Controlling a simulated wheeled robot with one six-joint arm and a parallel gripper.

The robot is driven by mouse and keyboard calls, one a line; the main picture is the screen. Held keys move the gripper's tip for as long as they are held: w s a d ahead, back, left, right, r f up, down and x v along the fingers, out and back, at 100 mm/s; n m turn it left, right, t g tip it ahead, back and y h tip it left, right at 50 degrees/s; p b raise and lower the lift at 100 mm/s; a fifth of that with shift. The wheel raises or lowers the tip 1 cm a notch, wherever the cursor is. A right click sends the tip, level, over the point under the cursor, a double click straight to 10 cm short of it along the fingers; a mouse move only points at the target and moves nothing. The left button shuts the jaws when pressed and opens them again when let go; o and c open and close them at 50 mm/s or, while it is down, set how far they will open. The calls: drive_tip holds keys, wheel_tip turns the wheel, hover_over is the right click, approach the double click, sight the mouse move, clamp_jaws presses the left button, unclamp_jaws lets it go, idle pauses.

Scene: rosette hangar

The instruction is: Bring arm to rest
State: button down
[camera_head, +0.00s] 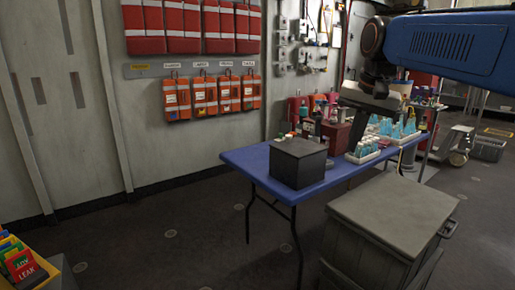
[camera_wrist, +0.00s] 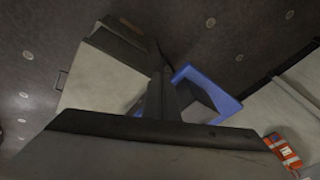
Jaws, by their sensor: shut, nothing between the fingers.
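My blue arm (camera_head: 450,45) reaches in from the upper right in the head view and is held high, above the level of the table. My gripper (camera_head: 357,130) hangs from its dark wrist in front of the far part of the blue table (camera_head: 238,158). In the wrist view the fingers of my gripper (camera_wrist: 166,76) are together with nothing between them. The table's blue edge (camera_wrist: 226,104) shows beyond them, partly hidden by the gripper body.
A yellow crate (camera_head: 62,272) is at the lower left. Floor (camera_head: 180,250) between is clear.

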drive_tip(key=s+d+f+n, duration=0.2)
drive_tip(key=s+f, duration=1)
drive_tip(key=f, duration=0.1)
drive_tip(key=s+d+f+n+t, duration=0.1)
drive_tip(key=s+d+f+n, duration=0.1)
drive_tip(key=s+f, duration=1.1)
drive_tip(key=shift+f+n+h, duration=0.25)
drive_tip(key=shift+n+h, duration=0.05)
drive_tip(key=shift+n, duration=0.2)
drive_tip(key=shift+s, duration=0.1)
